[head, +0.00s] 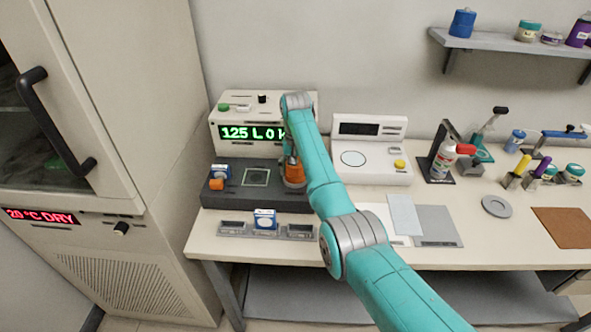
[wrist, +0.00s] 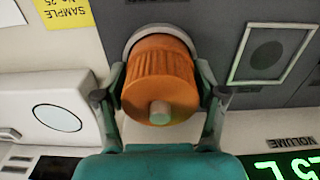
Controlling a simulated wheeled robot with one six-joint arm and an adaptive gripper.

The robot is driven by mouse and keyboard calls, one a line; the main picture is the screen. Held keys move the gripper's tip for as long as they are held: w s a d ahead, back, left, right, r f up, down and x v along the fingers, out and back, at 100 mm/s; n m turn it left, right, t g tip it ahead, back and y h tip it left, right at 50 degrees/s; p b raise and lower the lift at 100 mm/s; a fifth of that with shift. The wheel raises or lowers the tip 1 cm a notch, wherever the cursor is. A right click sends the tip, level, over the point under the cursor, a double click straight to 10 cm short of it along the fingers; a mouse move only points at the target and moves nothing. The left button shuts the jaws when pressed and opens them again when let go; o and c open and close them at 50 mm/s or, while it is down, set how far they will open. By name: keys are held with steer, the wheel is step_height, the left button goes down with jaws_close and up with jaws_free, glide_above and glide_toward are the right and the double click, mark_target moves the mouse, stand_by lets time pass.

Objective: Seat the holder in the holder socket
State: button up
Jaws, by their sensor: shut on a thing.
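The holder, an orange ribbed round piece (wrist: 158,80) with a grey stub in its middle, sits between my gripper's fingers in the wrist view. My gripper (wrist: 163,98) is shut on its sides. A light grey ring (wrist: 137,35) shows around its far end, against the dark grey deck of the classifier. In the head view the holder (head: 294,174) is at the right part of the dark deck (head: 238,197), partly hidden by my gripper (head: 292,160). The socket itself is not clearly visible, and I cannot tell whether the holder is seated in it.
A square framed window (head: 256,177) lies left of the holder. The lit classifier display (head: 248,133) stands behind. A white instrument (head: 370,155) is to the right. A small rack (head: 236,228) with a blue-and-white box (head: 265,219) stands in front.

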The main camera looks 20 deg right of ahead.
stand_by(0.3)
steer(key=o, duration=1.8)
steer(key=shift+f, duration=0.1)
steer(key=shift+c, duration=0.2)
step_height(320, 180, up, 12)
steer(key=shift+r, duration=0.15)
